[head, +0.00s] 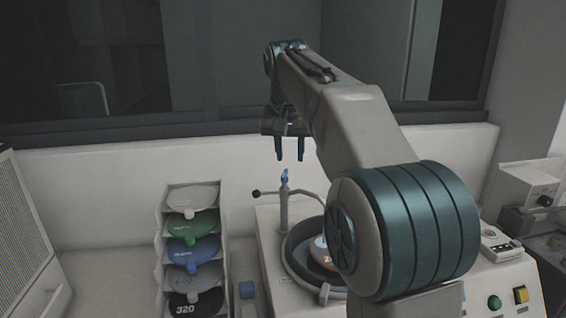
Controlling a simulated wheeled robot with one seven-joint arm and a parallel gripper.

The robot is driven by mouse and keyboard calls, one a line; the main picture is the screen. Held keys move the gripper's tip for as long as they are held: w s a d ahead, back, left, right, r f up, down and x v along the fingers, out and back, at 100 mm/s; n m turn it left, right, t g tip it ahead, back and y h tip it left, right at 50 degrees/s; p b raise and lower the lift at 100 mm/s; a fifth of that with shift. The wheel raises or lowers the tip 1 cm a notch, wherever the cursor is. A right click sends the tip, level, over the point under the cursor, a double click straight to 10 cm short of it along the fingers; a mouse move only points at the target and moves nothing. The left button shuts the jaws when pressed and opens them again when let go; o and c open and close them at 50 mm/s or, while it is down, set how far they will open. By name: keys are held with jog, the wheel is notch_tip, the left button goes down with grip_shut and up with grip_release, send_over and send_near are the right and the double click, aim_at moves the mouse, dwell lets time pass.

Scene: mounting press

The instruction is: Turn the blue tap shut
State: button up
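The blue tap (285,176) sits at the top of a grey upright post on the press (263,246). It is small in the head view and its handle looks roughly upright; I cannot tell whether it is open or shut. My gripper (290,158) hangs above the tap, pointing down, its two dark fingers apart and nothing visible between them. The fingertips appear just above the tap, not visibly touching it. My arm hides the right part of the press.
A rack (160,238) of coloured discs stands left of the press. A dark lever with a ball end (257,193) sticks out left from the post. A round bowl (291,262) lies below it. A control panel with green and yellow buttons (520,295) is at the lower right.

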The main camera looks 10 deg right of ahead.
jog(key=p, duration=0.1)
send_near(284, 173)
jog(key=shift+m, duration=0.5)
jog(key=x, duration=0.7)
jog(key=shift+f, duration=0.4)
grip_shut()
